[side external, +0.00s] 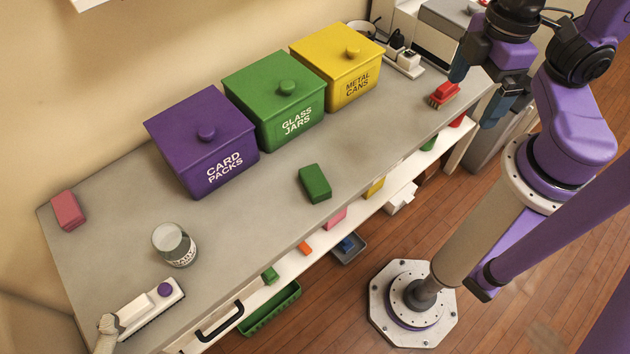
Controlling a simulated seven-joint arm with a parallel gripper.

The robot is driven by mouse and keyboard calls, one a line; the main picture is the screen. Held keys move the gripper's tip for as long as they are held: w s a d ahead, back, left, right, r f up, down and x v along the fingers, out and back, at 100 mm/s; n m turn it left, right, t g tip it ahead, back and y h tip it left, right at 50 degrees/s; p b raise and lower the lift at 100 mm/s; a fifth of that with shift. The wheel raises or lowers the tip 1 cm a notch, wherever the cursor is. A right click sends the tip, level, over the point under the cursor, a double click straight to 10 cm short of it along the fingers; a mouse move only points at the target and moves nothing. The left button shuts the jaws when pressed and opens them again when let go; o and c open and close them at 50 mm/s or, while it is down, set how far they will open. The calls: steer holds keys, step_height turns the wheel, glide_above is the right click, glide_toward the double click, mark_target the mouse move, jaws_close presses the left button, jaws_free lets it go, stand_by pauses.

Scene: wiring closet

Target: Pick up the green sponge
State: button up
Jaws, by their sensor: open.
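The green sponge (315,183) is a dark green block lying flat on the grey counter, in front of the green and purple bins and near the front edge. My gripper (474,101) is at the upper right of the picture, over the right end of the counter. Its two dark blue fingers are spread apart and nothing shows between them. It is well to the right of the sponge and apart from it.
Purple (203,140), green (275,97) and yellow (337,64) lidded bins stand along the wall. A red brush (443,94) lies near my gripper. A pink block (68,210), a glass jar (174,244) and a white power strip (150,307) are on the left. Counter around the sponge is clear.

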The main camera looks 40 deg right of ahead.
step_height(320, 180, down, 6)
steer(key=m+g, duration=0.6)
steer(key=m+t+y, duration=1)
steer(key=m+y, duration=0.3)
steer(key=m, duration=1.5)
glide_toward(313, 180)
steer(key=shift+g+h, duration=0.3)
steer(key=x, duration=0.8)
steer(key=shift+w+a+r, duration=0.1)
steer(key=shift+w+a, duration=0.1)
steer(key=shift+a, duration=0.05)
steer(key=c, duration=0.7)
steer(key=shift+r, duration=0.1)
steer(key=shift+c, duration=0.2)
